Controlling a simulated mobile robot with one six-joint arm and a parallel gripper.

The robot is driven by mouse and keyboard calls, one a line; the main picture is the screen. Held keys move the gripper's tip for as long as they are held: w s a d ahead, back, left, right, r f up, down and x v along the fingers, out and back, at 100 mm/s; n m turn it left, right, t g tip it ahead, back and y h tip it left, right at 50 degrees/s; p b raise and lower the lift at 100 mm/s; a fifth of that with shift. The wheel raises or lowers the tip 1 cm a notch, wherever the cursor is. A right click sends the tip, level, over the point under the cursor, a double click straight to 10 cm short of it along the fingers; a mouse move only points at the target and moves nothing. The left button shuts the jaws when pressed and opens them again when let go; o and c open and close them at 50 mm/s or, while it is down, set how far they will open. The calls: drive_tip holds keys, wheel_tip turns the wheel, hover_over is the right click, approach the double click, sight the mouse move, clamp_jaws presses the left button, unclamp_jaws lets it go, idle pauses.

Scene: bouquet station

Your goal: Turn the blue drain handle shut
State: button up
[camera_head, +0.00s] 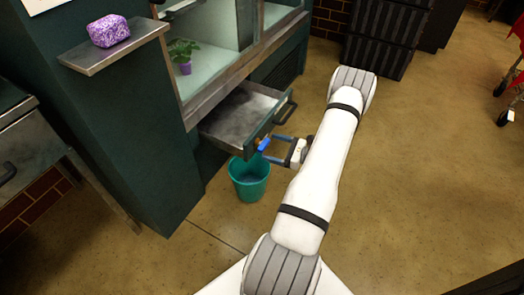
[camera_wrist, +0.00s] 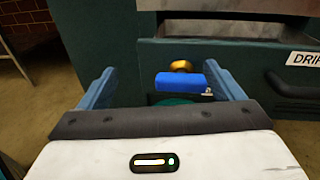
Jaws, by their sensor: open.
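The blue drain handle (camera_head: 264,144) sits on the front of an open metal drawer, above a teal bucket. In the wrist view the blue handle (camera_wrist: 183,83) lies roughly level, with a brass fitting (camera_wrist: 181,66) just behind it. My gripper (camera_head: 274,148) is open at the drawer front. In the wrist view its two blue-grey fingers (camera_wrist: 165,84) stand wide apart to the left and right of the handle, with gaps on both sides. I see no contact between fingers and handle.
The drawer (camera_head: 240,108) is pulled out, with a dark pull handle (camera_wrist: 290,88) and a partly visible "DRIP" label (camera_wrist: 305,59). The teal bucket (camera_head: 249,180) stands on the floor below. A plant (camera_head: 183,54) and a purple patterned block (camera_head: 109,31) sit higher up.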

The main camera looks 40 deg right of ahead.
sight(266, 146)
wheel_tip(266, 146, down, 4)
drive_tip(key=s+d+r+m+t+h, duration=0.1)
drive_tip(key=d+m+h, duration=0.1)
drive_tip(key=d, duration=0.1)
drive_tip(key=b+x, duration=0.2)
drive_tip(key=x, duration=0.5)
drive_tip(key=shift+w+a, duration=0.15)
drive_tip(key=shift+a, duration=0.1)
